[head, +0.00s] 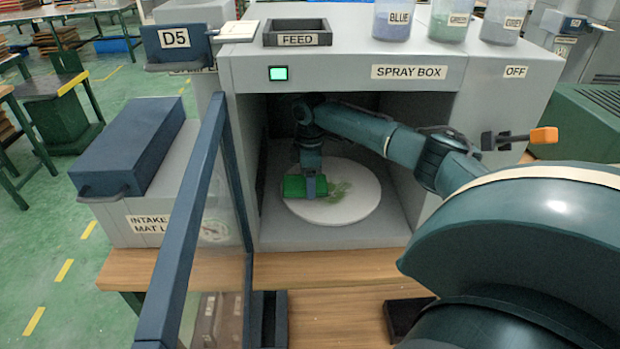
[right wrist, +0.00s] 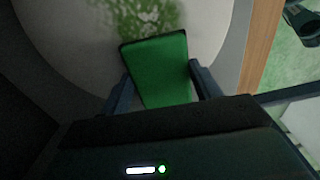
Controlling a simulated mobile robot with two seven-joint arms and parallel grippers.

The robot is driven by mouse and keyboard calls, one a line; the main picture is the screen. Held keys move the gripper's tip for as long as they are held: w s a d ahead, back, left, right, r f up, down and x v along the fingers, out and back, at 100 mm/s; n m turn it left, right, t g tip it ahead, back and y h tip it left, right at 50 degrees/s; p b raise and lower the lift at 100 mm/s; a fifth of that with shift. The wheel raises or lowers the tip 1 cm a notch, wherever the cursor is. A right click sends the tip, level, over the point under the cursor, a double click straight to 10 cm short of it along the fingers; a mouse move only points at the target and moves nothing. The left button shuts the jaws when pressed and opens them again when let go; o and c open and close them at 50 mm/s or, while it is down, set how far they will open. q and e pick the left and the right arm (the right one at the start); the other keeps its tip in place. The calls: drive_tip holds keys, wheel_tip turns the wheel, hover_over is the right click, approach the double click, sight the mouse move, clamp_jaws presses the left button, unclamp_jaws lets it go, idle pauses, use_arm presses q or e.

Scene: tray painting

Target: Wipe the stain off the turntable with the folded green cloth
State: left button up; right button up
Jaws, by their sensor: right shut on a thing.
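The white round turntable (head: 310,211) lies on the floor inside the open spray box (head: 400,211). A blotchy green stain (head: 340,188) marks its surface, right of the cloth in the head view; it also shows beyond the cloth in the right wrist view (right wrist: 148,16). My right gripper (head: 310,182) reaches down inside the box and is shut on the folded green cloth (head: 293,187). In the right wrist view the cloth (right wrist: 158,68) sits between the two fingers, over the turntable (right wrist: 75,50). I cannot tell whether it presses on the surface. My left gripper is not in view.
The framed clear door (head: 185,225) stands open at the box's left front. The box walls are close around my right arm. An orange-tipped switch lever (head: 543,135) is at OFF on the right. The FEED tray (head: 297,30) and several paint jars (head: 453,20) stand on top.

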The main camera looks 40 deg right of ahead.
drive_tip(key=shift+f, duration=0.1)
drive_tip(key=shift+f, duration=0.9)
